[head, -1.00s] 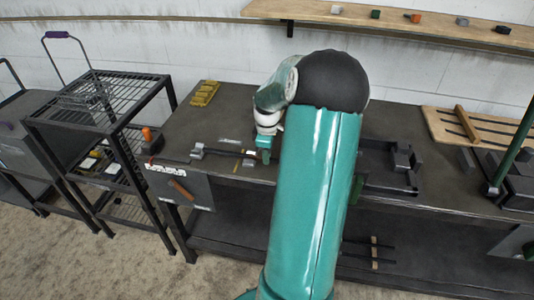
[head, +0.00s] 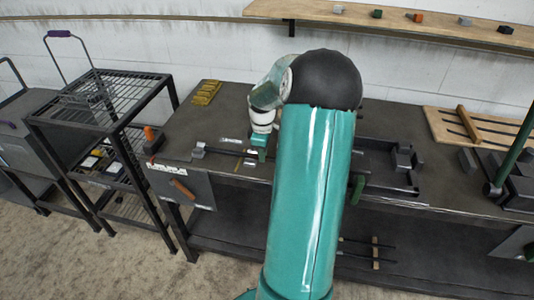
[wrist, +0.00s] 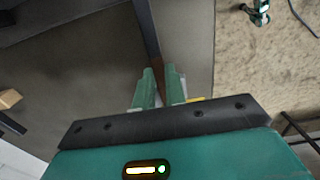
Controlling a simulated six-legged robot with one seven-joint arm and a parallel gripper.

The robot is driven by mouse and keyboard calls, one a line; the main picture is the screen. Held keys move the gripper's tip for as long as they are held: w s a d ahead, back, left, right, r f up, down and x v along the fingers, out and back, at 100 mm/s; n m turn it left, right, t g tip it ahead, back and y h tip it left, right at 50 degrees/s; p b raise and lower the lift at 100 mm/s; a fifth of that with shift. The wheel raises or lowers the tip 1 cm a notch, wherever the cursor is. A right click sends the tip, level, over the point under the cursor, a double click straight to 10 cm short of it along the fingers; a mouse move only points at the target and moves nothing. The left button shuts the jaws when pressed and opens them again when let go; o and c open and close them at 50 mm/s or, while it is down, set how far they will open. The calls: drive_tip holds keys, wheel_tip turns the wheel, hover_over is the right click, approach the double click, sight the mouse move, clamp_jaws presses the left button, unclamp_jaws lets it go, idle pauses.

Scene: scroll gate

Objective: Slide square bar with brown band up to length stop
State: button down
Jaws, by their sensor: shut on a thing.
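My gripper (wrist: 160,75) is shut on a dark square bar (wrist: 148,30) in the wrist view. The bar runs from between the two green fingers to the top edge of the picture. A brown patch, seemingly its band, shows at the fingers. In the head view my gripper (head: 260,154) is low over the dark bench (head: 225,120), left of my large teal arm link. A small grey block (head: 198,151) stands left of it with a thin dark line between them; I cannot tell whether this block is the length stop. The bar's contact with any stop is not visible.
A wire rack cart (head: 100,100) stands left of the bench. A shelf (head: 400,25) with small blocks hangs behind.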

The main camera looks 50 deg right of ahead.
drive_tip(key=shift+w+a, duration=0.3)
drive_tip(key=shift+w, duration=0.25)
drive_tip(key=shift+s+d+r, duration=0.1)
drive_tip(key=shift+s+d, duration=0.05)
drive_tip(key=shift+s, duration=0.15)
drive_tip(key=c, duration=1.4)
unclamp_jaws()
drive_tip(key=shift+o, duration=0.2)
drive_tip(key=shift+s, duration=0.1)
wheel_tip(320, 180, up, 14)
